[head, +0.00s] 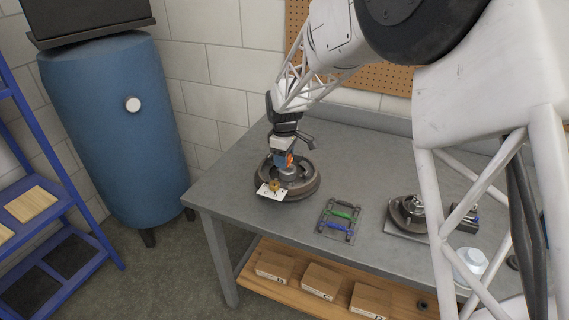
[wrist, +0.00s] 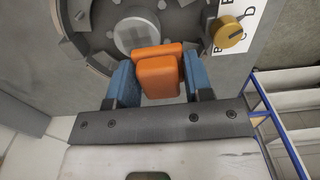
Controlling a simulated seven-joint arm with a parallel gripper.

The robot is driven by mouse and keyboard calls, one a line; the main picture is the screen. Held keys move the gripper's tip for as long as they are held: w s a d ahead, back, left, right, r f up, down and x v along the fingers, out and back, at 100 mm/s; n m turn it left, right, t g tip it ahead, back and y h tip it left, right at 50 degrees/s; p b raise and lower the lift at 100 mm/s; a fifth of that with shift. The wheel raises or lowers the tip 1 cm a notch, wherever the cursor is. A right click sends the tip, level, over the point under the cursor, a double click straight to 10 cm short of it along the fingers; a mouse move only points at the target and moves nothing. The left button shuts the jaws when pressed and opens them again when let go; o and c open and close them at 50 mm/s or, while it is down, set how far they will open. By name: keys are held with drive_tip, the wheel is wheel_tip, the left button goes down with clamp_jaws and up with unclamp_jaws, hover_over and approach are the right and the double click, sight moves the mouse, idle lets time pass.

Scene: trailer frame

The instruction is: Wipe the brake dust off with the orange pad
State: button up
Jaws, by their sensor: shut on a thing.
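My gripper (wrist: 158,88) is shut on the orange pad (wrist: 158,78), which sits between its blue fingers in the wrist view. In the head view the pad (head: 290,159) is a small orange patch below my gripper (head: 288,158). The pad is over the round brake drum (head: 307,187) at the left part of the bench. The drum also shows in the wrist view (wrist: 77,47), with a grey hub (wrist: 137,33) just beyond the pad. I cannot tell whether the pad touches the drum, and brake dust is not clearly distinguishable.
A white lettered card with a brass knob (wrist: 228,33) lies beside the drum. On the grey bench (head: 235,178) stand a tray of coloured tools (head: 338,219), another hub assembly (head: 408,213) and a whitish container (head: 471,262). Bare bench lies between drum and tray.

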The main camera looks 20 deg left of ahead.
drive_tip(key=shift+r, duration=1.8)
hover_over(348, 185)
wheel_tip(348, 185, down, 4)
drive_tip(key=shift+f, duration=0.1)
drive_tip(key=shift+s, duration=0.1)
drive_tip(key=shift+f, duration=3.1)
drive_tip(key=shift+f, duration=0.15)
drive_tip(key=shift+f, duration=1.75)
drive_tip(key=shift+f, duration=0.15)
